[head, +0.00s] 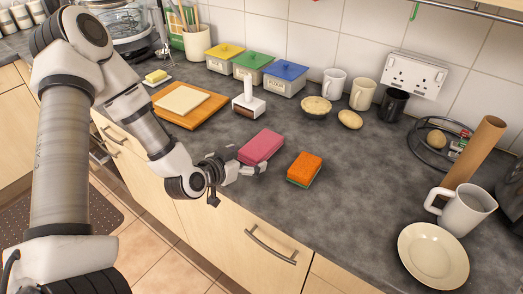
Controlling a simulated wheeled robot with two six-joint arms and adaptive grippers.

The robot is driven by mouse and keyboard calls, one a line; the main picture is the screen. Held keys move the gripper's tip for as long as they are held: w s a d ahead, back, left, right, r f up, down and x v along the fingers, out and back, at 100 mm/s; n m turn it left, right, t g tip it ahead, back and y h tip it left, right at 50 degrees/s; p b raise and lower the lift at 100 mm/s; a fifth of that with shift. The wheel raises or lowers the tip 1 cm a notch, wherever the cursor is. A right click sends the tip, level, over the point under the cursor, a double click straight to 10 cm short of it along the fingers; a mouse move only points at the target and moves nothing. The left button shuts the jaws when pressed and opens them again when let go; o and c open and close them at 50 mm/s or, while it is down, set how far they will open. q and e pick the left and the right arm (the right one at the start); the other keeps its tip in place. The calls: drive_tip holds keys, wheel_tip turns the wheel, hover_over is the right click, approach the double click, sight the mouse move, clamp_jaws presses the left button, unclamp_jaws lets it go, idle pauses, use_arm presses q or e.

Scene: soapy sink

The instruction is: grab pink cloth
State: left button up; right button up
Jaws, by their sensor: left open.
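The pink cloth (261,147) is a folded pink block lying on the dark grey worktop near its front edge. My left gripper (246,168) is open at the near left side of the cloth, with its fingers close to the cloth's lower edge. I cannot tell whether the fingers touch it. The arm reaches in from the left over the front edge of the counter. My right gripper is not in view.
An orange sponge with a green underside (304,169) lies just right of the cloth. A white-handled brush (248,100) stands behind it. A wooden board (183,104) lies back left. A jug (462,210) and plate (433,254) stand right. Worktop between is clear.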

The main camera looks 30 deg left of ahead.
use_arm(q)
drive_tip(key=shift+x, duration=0.95)
drive_tip(key=c, duration=1.2)
drive_tip(key=shift+r, duration=0.2)
